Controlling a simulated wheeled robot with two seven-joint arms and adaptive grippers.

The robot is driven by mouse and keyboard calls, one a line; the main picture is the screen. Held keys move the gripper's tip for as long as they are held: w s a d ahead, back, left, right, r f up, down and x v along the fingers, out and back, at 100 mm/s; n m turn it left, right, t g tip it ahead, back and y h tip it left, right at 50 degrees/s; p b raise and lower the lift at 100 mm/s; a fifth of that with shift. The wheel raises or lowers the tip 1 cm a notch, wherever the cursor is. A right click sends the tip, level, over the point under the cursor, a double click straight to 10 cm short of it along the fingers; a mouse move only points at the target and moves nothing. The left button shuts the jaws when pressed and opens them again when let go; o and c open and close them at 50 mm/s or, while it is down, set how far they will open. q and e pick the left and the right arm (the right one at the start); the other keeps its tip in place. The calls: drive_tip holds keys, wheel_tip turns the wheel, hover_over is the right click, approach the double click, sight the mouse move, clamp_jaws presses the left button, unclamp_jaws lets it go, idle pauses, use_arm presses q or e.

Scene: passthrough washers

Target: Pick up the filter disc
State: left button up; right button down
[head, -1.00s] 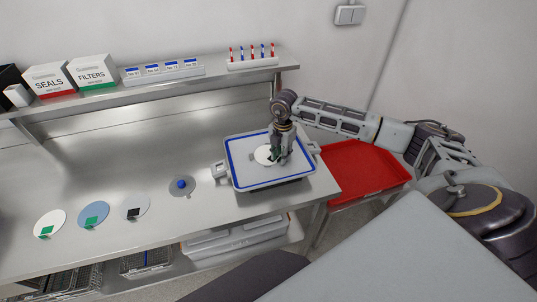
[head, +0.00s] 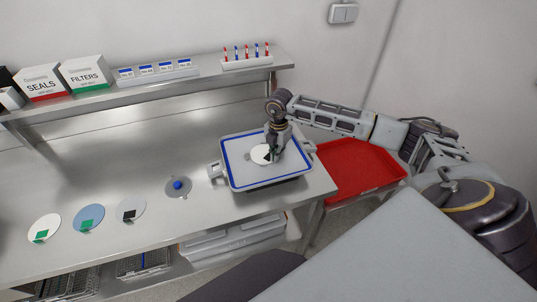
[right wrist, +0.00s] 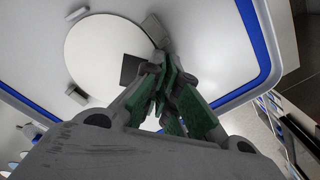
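The filter disc (head: 260,154) is a round white plate with a dark tab, in the blue-rimmed tray (head: 237,181) on the steel bench. In the right wrist view the disc (right wrist: 95,48) fills the upper middle. My right gripper (head: 272,155) points down at the disc's right part. In the right wrist view its green-padded fingers (right wrist: 167,80) have come together at the dark tab and cover part of it; they look shut on it. The disc looks flat, and I cannot tell any lift from the tray. My left gripper is not in view.
Several discs lie in a row on the bench: white (head: 44,229), blue (head: 89,218), pale with a black tab (head: 130,210), grey with a blue knob (head: 178,186). A red tray (head: 360,172) stands right of the bench. A shelf (head: 110,97) with boxes runs behind.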

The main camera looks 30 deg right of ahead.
drive_tip(key=shift+r, duration=0.2)
wheel_tip(320, 180, up, 10)
drive_tip(key=b, duration=0.1)
drive_tip(key=shift+f+b, duration=0.15)
drive_tip(key=shift+b, duration=0.25)
idle(0.5)
